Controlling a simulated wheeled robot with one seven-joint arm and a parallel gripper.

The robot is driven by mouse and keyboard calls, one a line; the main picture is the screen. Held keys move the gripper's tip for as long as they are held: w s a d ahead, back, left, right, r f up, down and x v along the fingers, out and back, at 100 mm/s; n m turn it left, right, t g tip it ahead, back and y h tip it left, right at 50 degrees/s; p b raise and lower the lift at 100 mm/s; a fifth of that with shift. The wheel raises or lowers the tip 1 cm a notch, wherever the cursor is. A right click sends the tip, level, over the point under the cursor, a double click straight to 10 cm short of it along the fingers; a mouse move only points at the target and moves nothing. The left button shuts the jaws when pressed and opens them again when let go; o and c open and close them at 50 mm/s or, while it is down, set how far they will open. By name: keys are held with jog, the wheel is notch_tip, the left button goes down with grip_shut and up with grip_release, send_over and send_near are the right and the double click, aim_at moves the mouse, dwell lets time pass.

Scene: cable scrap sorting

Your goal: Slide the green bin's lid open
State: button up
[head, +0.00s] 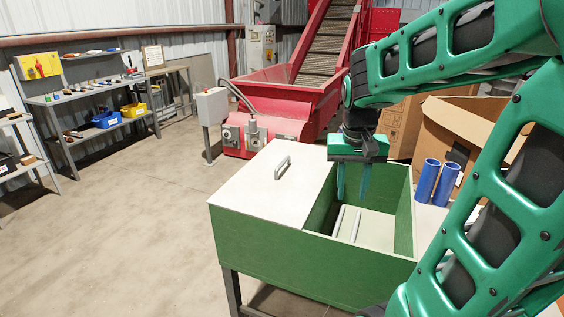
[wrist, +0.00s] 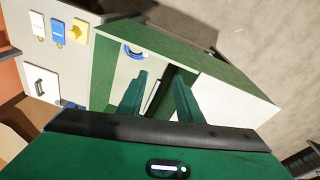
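The green bin (head: 310,268) stands on legs in front of me. Its pale lid (head: 245,190), with a grey handle (head: 283,167), covers the left part of the bin, and the right part is uncovered. My gripper (head: 353,190) points down over the uncovered part, right of the handle and apart from it. Its two green fingers are apart with nothing held between them. In the wrist view my gripper (wrist: 158,98) is over the bin's opening, with the lid (wrist: 235,95) to the right. The handle does not show clearly there.
Two pale bars (head: 347,224) lie inside the bin. Blue cylinders (head: 437,183) and an open cardboard box (head: 460,125) stand to the right. A red hopper machine (head: 285,105) stands behind. Shelves (head: 95,95) line the left wall, and the left floor is clear.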

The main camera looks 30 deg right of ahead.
jog(key=w+d+m+t+h, duration=0.1)
jog(key=w+d+t, duration=0.15)
jog(key=w, duration=1.75)
jog(key=m+t, duration=0.1)
jog(key=m, duration=0.1)
send_near(283, 162)
jog(key=x, duration=0.8)
jog(key=shift+c, duration=0.4)
grip_shut()
